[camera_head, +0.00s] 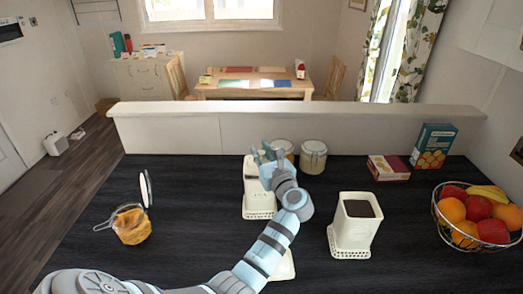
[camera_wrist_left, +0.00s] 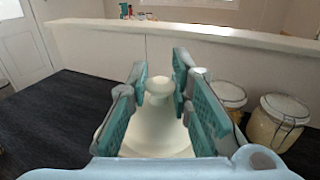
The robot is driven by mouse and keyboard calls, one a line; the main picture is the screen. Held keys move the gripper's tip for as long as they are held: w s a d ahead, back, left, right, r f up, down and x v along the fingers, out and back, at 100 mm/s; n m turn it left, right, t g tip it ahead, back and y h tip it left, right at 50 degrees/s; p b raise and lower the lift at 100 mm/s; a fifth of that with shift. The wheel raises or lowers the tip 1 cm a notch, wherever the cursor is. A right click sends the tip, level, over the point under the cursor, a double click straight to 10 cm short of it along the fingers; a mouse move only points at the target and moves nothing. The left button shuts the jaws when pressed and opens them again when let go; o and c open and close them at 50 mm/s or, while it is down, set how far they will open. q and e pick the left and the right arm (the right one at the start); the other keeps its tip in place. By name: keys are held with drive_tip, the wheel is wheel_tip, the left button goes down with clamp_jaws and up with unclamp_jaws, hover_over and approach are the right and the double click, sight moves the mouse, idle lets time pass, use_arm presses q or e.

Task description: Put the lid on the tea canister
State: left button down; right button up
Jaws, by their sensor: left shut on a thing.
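A cream square canister (camera_head: 357,215) stands open on the dark counter, right of centre, with dark contents inside. Another cream canister (camera_head: 256,187) stands left of it on a patterned base. My left gripper (camera_head: 263,155) is at the top of this second canister and hides part of it. In the left wrist view, the gripper's teal fingers are on both sides of a white knob (camera_wrist_left: 159,87) on a pale lid (camera_wrist_left: 157,132), shut on it. Whether this lid rests on the canister or is lifted, I cannot tell. My right gripper is out of view.
A pale flat piece (camera_head: 284,267) lies partly behind my left arm. An orange-filled glass jar (camera_head: 132,226) stands left. Two clip jars (camera_head: 313,157) stand behind the gripper. Boxes (camera_head: 388,168) and a fruit basket (camera_head: 477,217) are right. A raised ledge (camera_head: 300,110) edges the counter's back.

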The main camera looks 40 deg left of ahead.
use_arm(q)
drive_tip(key=shift+f+b, duration=0.35)
drive_tip(key=shift+f, duration=0.15)
idle(0.4)
drive_tip(key=c, duration=1.7)
unclamp_jaws()
